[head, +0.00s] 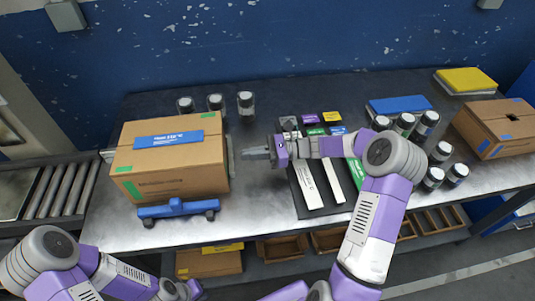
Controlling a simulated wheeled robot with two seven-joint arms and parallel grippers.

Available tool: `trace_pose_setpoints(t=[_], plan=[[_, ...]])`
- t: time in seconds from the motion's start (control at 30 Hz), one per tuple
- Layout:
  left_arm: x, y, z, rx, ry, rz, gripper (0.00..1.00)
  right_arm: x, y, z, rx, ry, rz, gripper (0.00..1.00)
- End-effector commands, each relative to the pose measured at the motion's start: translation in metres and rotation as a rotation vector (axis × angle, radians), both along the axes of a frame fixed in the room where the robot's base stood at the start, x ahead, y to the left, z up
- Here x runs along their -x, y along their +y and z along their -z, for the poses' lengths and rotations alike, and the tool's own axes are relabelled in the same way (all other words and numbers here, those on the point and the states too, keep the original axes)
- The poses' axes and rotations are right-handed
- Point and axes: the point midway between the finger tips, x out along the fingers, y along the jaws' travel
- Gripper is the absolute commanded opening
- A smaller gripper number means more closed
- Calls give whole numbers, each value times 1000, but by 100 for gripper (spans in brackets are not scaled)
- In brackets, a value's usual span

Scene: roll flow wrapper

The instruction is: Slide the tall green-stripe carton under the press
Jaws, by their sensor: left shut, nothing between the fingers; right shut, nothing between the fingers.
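A large brown carton (165,170) with green tape patches and a blue label on top stands at the left of the bench. No carton with a clear full green stripe shows, and I cannot make out a press. My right gripper (246,154) is shut and empty, pointing left. It is close to the carton's right side, by an upright grey part (231,160); I cannot tell if they touch. My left gripper (194,289) is low at the bottom edge, in front of the bench, shut, with its fingers barely visible.
A blue bracket-like piece (177,208) is at the carton's front foot. A dark mat (318,205) with flat packs lies under my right arm. Another brown carton (495,128) is far right. A roller conveyor (62,188) is left.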

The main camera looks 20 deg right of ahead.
Motion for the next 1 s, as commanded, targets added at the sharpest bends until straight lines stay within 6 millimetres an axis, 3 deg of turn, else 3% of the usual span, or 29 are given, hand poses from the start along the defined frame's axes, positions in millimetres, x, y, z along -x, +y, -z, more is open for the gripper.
trace_pose_setpoints(t=[0.1,0.3,0.77,0.87,1.0], plan=[[0,0,10,0,0,0,0,-5,21,2,0,-1,-2,0],[0,0,16,0,0,0,0,-11,39,1,-1,-1,0,0],[0,0,15,0,0,0,0,-13,44,-1,0,0,0,0],[0,0,9,0,0,0,0,-16,58,-3,-2,0,-4,0],[0,0,-4,0,0,0,0,-26,95,-4,-4,2,-7,0]])
